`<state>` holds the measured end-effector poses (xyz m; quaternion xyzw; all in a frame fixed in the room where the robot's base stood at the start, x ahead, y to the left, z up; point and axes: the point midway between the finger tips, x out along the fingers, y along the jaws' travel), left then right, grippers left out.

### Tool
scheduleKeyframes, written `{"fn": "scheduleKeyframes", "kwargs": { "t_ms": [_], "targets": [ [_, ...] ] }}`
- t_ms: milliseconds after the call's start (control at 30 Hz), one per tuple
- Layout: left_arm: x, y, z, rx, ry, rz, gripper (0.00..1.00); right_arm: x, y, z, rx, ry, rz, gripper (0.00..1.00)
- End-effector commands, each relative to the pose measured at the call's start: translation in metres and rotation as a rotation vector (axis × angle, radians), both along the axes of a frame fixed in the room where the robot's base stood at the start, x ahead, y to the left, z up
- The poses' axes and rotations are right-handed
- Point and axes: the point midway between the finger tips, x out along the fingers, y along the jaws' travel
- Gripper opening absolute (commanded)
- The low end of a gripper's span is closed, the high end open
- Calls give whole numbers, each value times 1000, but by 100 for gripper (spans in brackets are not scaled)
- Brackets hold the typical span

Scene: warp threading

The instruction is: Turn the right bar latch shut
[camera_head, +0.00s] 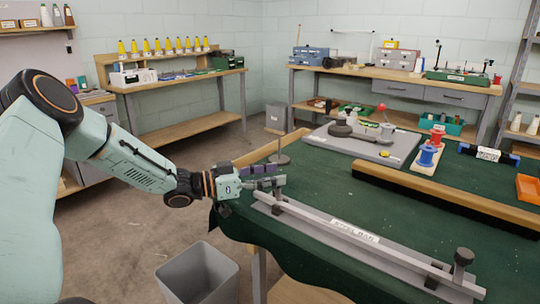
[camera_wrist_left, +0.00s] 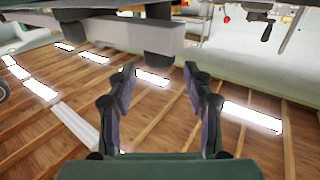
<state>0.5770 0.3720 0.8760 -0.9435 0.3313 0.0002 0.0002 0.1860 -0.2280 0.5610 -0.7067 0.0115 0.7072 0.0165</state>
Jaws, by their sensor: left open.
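The steel bar (camera_head: 355,236) lies along the front edge of the green table, with a printed label on it. The right bar latch (camera_head: 463,262) is a dark knob on a short stem at the bar's right end. Whether it is turned across the bar cannot be told. My left gripper (camera_head: 272,177) is at the bar's far left end, well away from the right latch. In the left wrist view its two fingers (camera_wrist_left: 160,72) are apart with nothing between them. A grey bar (camera_wrist_left: 90,32) with a dark block (camera_wrist_left: 159,38) shows beyond the fingertips. My right gripper is not in view.
A grey board (camera_head: 362,147) and a wooden strip (camera_head: 440,196) lie farther back. A grey bin (camera_head: 198,274) is on the floor. Green table top between the strip and bar is clear.

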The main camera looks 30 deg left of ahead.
Motion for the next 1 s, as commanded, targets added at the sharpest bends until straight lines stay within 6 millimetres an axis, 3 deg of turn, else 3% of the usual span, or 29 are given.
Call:
{"fn": "scheduleKeyframes", "kwargs": {
  "t_ms": [500, 1000],
  "targets": [
    [0, 0, 70, -1, -4, 0, 51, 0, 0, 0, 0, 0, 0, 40],
    [0, 0, 81, 0, 0, 1, 51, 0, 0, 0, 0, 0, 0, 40]
  ]
}}
